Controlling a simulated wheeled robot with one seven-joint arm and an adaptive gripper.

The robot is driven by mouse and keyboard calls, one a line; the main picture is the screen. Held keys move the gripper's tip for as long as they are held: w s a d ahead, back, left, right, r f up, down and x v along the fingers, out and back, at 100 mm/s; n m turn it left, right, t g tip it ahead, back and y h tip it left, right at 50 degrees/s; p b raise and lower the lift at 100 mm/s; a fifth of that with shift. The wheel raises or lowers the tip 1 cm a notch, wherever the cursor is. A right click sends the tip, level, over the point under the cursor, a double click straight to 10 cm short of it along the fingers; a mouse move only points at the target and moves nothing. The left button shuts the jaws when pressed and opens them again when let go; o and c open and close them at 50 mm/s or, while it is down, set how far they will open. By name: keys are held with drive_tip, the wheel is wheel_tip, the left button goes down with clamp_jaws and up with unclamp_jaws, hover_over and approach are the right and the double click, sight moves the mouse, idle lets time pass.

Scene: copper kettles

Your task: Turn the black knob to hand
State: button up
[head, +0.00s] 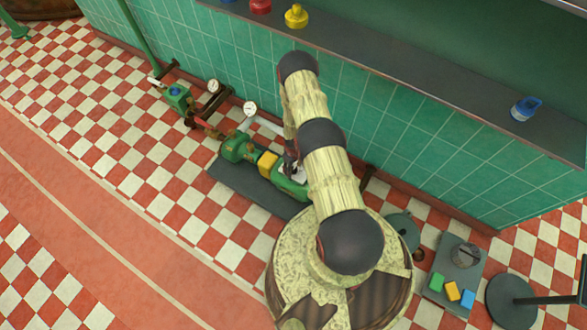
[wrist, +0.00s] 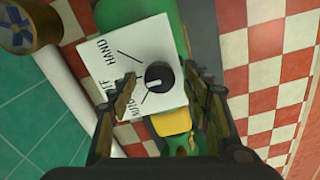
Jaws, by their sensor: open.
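The black knob (wrist: 159,75) sits on a white plate (wrist: 107,73) marked HAND, OFF and AUTO, on a green pump body (wrist: 137,10). The knob's pale mark points down-left in the wrist view, seemingly toward the AUTO line. My gripper (wrist: 160,77) is open, with one finger on each side of the knob and gaps between; the left finger covers part of the OFF and AUTO lettering. How far the fingertips are above the plate I cannot tell. In the head view my gripper (head: 291,158) is at the plate (head: 297,175), mostly hidden by my arm; the knob is not clear there.
The green pump (head: 238,148) with a yellow coupling (head: 267,162) stands on a dark base (head: 240,187) beside the green tiled wall. Gauges (head: 250,108) and pipes are to its left. A dark plate (head: 455,262) with coloured blocks lies at right. Checkered floor in front is clear.

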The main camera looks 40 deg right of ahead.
drive_tip(key=c, duration=1.1)
drive_tip(key=shift+c, duration=0.3)
